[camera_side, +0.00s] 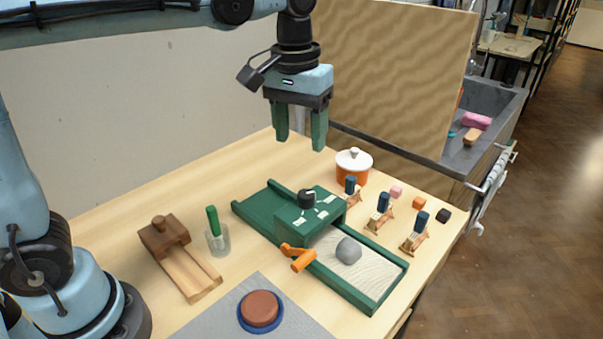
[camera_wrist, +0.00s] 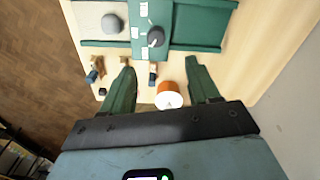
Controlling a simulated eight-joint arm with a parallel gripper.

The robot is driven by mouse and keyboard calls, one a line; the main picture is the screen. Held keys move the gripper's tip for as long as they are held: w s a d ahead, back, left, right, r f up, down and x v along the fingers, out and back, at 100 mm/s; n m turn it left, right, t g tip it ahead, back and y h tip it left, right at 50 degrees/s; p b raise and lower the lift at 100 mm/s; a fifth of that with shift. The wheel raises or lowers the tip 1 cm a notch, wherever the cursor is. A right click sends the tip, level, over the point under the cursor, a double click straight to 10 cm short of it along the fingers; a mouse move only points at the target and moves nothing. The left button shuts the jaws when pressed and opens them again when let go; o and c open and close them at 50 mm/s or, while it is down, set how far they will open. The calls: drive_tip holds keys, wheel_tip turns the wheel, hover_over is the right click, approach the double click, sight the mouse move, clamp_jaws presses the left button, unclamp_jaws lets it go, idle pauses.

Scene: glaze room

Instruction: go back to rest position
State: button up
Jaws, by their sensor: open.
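My gripper (camera_side: 300,132) hangs high above the back of the table, pointing down, with its two green fingers apart and nothing between them. It also shows in the wrist view (camera_wrist: 161,90), where the fingers are spread. Below it, in the side view, are a green slab roller (camera_side: 315,213) with an orange handle and an orange pot with a white lid (camera_side: 353,166). The pot also shows in the wrist view (camera_wrist: 166,89), seen between the fingers but well below them.
A grey lump (camera_side: 348,250) lies on the roller's pale bed. Small wooden stands (camera_side: 379,212) with dark blue tops and small cubes (camera_side: 419,203) stand to the right. A wooden block tool (camera_side: 165,236), a glass with a green stick (camera_side: 216,238) and a brown disc (camera_side: 260,309) are nearer. A wooden panel (camera_side: 390,70) rises behind.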

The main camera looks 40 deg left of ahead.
drive_tip(key=s+a+f+m+t, duration=0.2)
drive_tip(key=s+a+f+t, duration=0.4)
drive_tip(key=s+a+f, duration=0.1)
drive_tip(key=shift+s+a+f+m+t, duration=0.25)
drive_tip(key=shift+s+f+m, duration=0.2)
drive_tip(key=shift+s, duration=0.65)
